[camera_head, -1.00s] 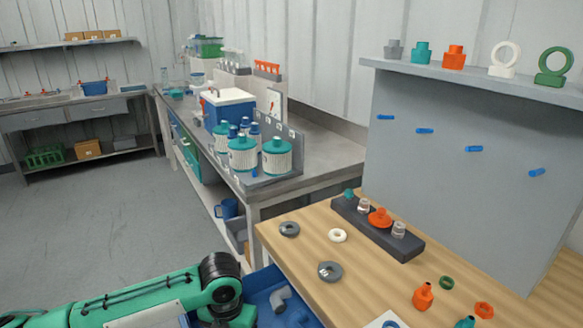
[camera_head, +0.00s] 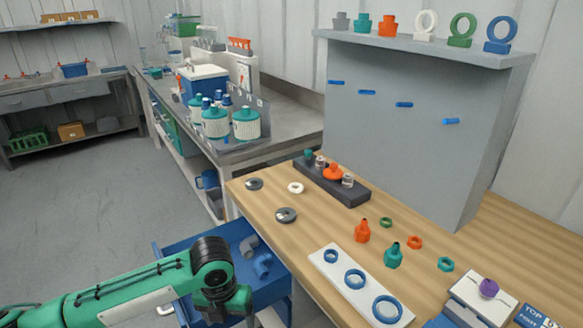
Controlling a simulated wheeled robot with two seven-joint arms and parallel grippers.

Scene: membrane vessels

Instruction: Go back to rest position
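My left arm comes in from the lower left, green with a black joint, and bends down at the front of an open blue drawer (camera_head: 178,245). Its gripper is not visible; the arm runs out of the picture at the bottom. My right arm and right gripper are not in view. The drawer holds a grey elbow fitting (camera_head: 249,246) and a blue fitting (camera_head: 262,266). No held object shows in this view.
The wooden table (camera_head: 300,235) carries loose rings, an orange bottle-shaped part (camera_head: 362,231), a teal one (camera_head: 394,255), a dark rack (camera_head: 335,185) and a white board with blue rings (camera_head: 335,258). A grey pegboard (camera_head: 400,150) stands behind. Grey floor is clear at left.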

